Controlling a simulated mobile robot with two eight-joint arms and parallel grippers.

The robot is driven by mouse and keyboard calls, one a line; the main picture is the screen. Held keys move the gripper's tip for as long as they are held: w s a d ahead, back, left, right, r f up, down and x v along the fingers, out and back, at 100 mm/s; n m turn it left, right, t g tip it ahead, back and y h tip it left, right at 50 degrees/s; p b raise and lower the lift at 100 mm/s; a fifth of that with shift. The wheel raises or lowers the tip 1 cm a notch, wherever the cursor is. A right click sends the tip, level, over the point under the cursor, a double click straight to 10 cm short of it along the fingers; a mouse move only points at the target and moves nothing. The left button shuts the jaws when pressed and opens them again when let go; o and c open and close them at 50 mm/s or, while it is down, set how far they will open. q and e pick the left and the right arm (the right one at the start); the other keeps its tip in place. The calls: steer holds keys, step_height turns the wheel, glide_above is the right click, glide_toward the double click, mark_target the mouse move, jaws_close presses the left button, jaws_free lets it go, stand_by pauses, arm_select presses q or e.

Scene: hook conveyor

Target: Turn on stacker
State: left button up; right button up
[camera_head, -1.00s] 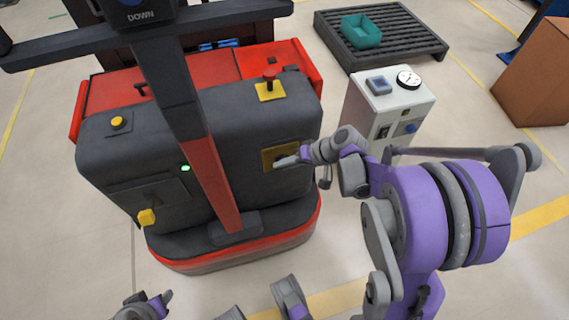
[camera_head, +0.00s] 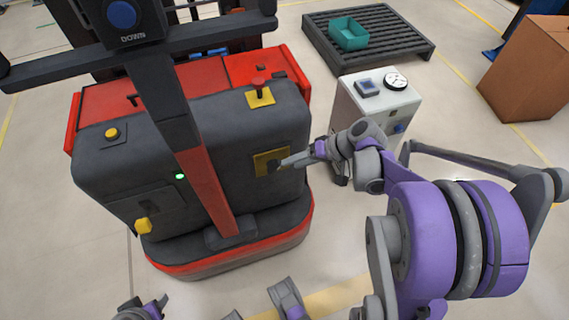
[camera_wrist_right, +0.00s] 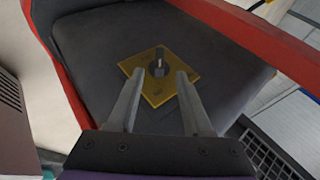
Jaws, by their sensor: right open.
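The stacker (camera_head: 100,165) is a dark grey and red machine at left in the head view. Its yellow square plate (camera_head: 258,161) carries a small dark rotary knob, seen clearly in the wrist view (camera_wrist_right: 158,69) with a pale upright mark. A small green light (camera_head: 180,176) glows on its front. My right gripper (camera_head: 282,164) is at the plate. In the wrist view its open fingers (camera_wrist_right: 158,76) point at the plate, one to each side of the knob; contact cannot be told. My left gripper (camera_head: 150,306) is at the bottom edge, partly cut off.
A red mushroom button (camera_head: 258,83) and a yellow button (camera_head: 111,133) sit on the stacker. A white control box (camera_head: 375,105) stands right of it. Behind are a dark pallet (camera_head: 405,43) with a teal bin (camera_head: 349,33) and a cardboard box (camera_head: 530,75). Floor in front is clear.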

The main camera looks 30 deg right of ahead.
arm_select(q)
steer(key=shift+r, duration=0.35)
arm_select(e)
steer(key=v, duration=0.2)
steer(key=shift+s+d+r, duration=0.15)
steer(key=shift+d+r, duration=0.05)
steer(key=shift+r, duration=0.05)
steer(key=shift+a, duration=0.1)
steer(key=s+a+f+n+g+h, duration=0.15)
steer(key=s+a+n+h, duration=0.35)
steer(key=s+a, duration=0.8)
arm_select(q)
step_height(320, 180, up, 16)
steer(key=w+p, duration=0.2)
steer(key=p, duration=1.2)
steer(key=shift+t+p, duration=0.3)
steer(key=shift+t, duration=0.1)
arm_select(e)
step_height(320, 180, up, 16)
steer(key=w+h, duration=0.1)
steer(key=w, duration=0.1)
steer(key=shift+w+d+r+m, duration=0.15)
steer(key=shift+d+m, duration=0.15)
arm_select(q)
steer(key=shift+s, duration=0.1)
